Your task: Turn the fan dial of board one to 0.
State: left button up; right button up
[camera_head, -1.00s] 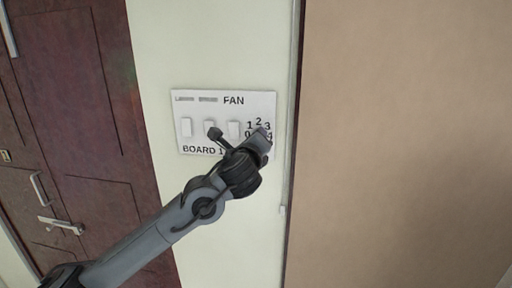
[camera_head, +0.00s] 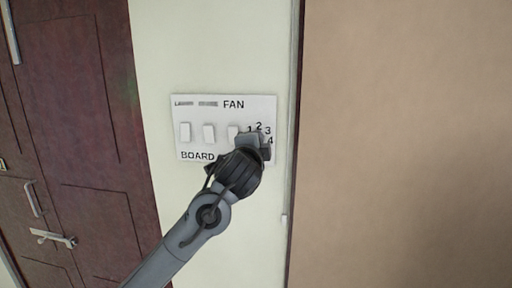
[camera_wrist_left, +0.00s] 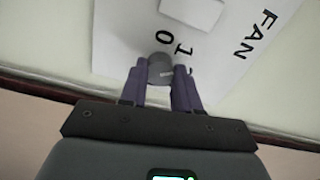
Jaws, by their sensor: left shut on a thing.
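My left gripper (camera_head: 254,146) covers the dial and the 0 in the head view. In the left wrist view, the grey round fan dial (camera_wrist_left: 160,66) sits between the two fingers of my left gripper (camera_wrist_left: 161,76), which is shut on it. The 0 (camera_wrist_left: 162,36) and the 1 (camera_wrist_left: 181,48) show beside the dial. A small light mark is on the dial; which number it points to I cannot tell.
White switches (camera_head: 209,132) sit in a row left of the dial; one (camera_wrist_left: 191,12) shows near the dial in the wrist view. A dark red door (camera_head: 75,120) with handles is at left. A tan panel (camera_head: 400,140) is at right.

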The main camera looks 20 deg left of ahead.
pick_arm(q)
jog(key=shift+n+p, duration=0.35)
jog(key=shift+n, duration=6.55)
jog(key=o, duration=1.1)
jog(key=shift+c, duration=0.2)
